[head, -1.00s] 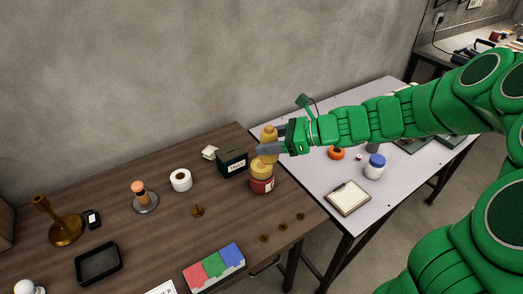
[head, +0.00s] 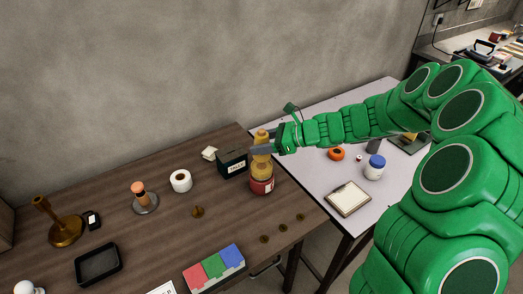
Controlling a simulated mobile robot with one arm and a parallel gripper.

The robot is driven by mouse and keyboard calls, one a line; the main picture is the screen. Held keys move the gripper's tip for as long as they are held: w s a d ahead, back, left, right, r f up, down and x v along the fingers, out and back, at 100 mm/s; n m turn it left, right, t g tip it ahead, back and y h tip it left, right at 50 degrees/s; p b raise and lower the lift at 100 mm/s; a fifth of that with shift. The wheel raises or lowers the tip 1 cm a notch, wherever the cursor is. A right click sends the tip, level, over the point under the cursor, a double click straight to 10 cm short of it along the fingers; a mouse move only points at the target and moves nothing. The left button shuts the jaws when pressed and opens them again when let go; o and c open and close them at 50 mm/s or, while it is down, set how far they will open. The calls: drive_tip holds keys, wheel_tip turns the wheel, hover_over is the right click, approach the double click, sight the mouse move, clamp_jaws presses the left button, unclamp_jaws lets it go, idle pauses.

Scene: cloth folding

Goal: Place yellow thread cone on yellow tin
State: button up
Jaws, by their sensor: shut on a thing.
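The yellow thread cone (head: 261,135) is upright in my gripper (head: 260,149) at the right end of the brown table. The fingers are shut on the cone and cross in front of its middle, hiding that part. Directly below is a tin with a red band (head: 262,187), which I take for the yellow tin; yellow (head: 262,168) shows between the fingers and the band. The cone lines up over the tin in this view. I cannot tell where the cone's base ends, or whether it touches the tin.
A dark labelled box (head: 233,163) stands close left of the tin. A white roll (head: 181,181) and a small brass piece (head: 198,212) are further left. Small brass discs (head: 283,231) lie in front. The pale table (head: 315,185) on the right holds a blue-lidded jar (head: 374,167).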

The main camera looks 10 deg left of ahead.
drive_tip(key=shift+w+a+f, duration=0.15)
drive_tip(key=shift+w+f, duration=0.05)
drive_tip(key=shift+f, duration=1.65)
drive_tip(key=o, duration=1.1)
drive_tip(key=shift+f, duration=0.1)
drive_tip(key=shift+d+r, duration=0.2)
drive_tip(key=v, duration=1.1)
drive_tip(key=shift+d, duration=0.35)
drive_tip(key=shift+r, duration=0.1)
